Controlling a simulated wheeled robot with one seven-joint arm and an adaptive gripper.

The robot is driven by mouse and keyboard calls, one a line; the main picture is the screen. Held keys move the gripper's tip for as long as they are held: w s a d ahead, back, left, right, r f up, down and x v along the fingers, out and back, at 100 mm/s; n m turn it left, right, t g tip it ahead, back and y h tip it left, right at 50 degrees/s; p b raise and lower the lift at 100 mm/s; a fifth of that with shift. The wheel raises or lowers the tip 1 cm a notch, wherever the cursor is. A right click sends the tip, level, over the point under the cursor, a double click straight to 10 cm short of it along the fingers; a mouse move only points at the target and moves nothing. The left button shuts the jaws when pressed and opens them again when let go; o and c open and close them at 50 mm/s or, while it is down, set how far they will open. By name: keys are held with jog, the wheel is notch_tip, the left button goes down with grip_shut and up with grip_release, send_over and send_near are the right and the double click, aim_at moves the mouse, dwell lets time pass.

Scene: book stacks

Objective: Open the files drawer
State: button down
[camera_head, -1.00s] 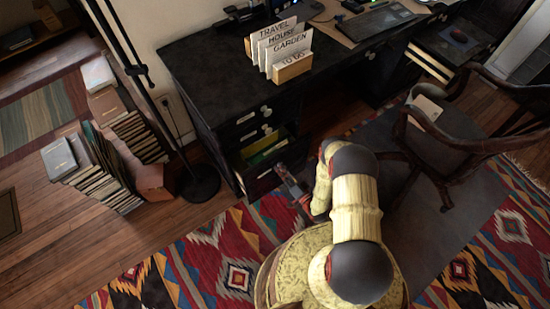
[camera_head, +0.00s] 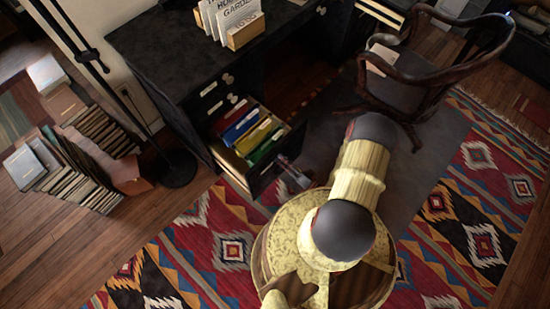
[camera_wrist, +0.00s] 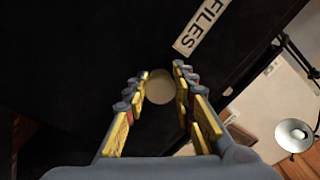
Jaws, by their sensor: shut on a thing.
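The files drawer (camera_head: 268,172) is the low drawer of the black desk. It is pulled well out, and several coloured folders (camera_head: 248,129) show inside. In the wrist view its dark front carries a white label reading FILES (camera_wrist: 201,27). A round pale knob (camera_wrist: 160,87) sits below the label, between the fingers. My gripper (camera_head: 290,172) is at the drawer front in the head view. In the wrist view my gripper (camera_wrist: 161,92) has its two yellow-padded fingers on either side of the knob, shut on it.
The black desk (camera_head: 150,45) has closed drawers above the open one. A wooden chair (camera_head: 430,60) stands to the right. A floor lamp base (camera_head: 172,168) and stacks of books (camera_head: 75,160) are at left. Patterned rug (camera_head: 200,250) covers the floor in front.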

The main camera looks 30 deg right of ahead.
jog(key=v, duration=0.6)
jog(key=shift+b, duration=0.3)
jog(key=shift+s, duration=0.1)
jog(key=c, duration=1.4)
grip_release()
jog(key=shift+r, duration=5)
jog(key=shift+s, duration=0.1)
